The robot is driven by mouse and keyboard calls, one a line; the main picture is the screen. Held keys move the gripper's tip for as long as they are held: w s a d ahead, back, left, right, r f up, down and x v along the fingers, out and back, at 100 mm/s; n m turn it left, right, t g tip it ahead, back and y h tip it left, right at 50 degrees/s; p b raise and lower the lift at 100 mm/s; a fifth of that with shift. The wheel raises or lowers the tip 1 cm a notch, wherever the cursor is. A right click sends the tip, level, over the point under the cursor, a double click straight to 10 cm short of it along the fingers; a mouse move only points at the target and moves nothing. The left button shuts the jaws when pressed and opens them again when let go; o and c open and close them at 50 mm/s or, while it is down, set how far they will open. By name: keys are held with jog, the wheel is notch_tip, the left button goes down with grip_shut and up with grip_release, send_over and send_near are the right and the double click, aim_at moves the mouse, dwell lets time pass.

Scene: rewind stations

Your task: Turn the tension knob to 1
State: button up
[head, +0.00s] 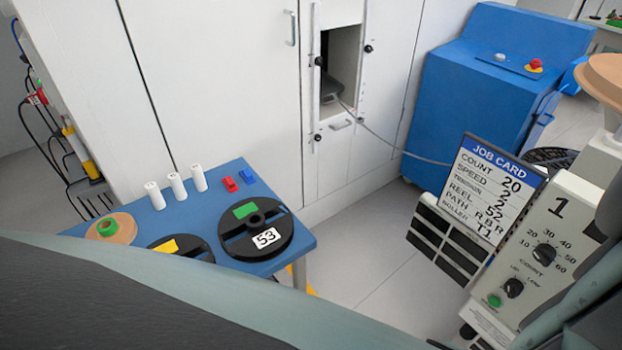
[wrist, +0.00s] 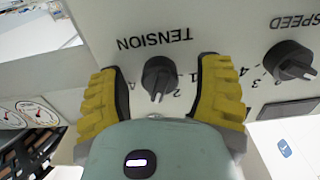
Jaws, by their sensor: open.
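The tension knob (wrist: 158,76) is a dark round dial with a raised grip, on a pale panel in the wrist view. The word TENSION above it appears upside down. A pale mark on the knob points down in the picture; a few printed numbers lie to its right, partly hidden. My gripper (wrist: 162,66) is open, with one yellow-padded finger on each side of the knob and visible gaps between. The head view does not show the tension knob or the fingers. The job card (head: 491,190) there seems to read 2 for tension.
The speed knob (wrist: 289,60) is close to the right finger. Two gauges (wrist: 22,115) are at left. The head view shows the count knob (head: 544,254), a blue table (head: 222,186) with reels, and a blue cabinet (head: 470,100). Floor between them is clear.

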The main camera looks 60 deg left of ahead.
grip_shut()
dwell(0.4)
jog(key=shift+f+n+b, duration=0.1)
jog(key=shift+n+b, duration=0.2)
jog(key=n+b, duration=0.2)
jog(key=shift+f+n, duration=0.15)
jog(key=shift+n, duration=0.25)
jog(key=n+b, duration=0.4)
jog(key=n, duration=0.1)
jog(key=shift+d, duration=0.1)
jog(key=n+b, duration=0.3)
jog(key=n, duration=0.1)
jog(key=shift+n, duration=0.4)
jog(key=shift+r+n+b, duration=0.2)
jog(key=shift+n+b, duration=1.1)
jog(key=shift+n, duration=1)
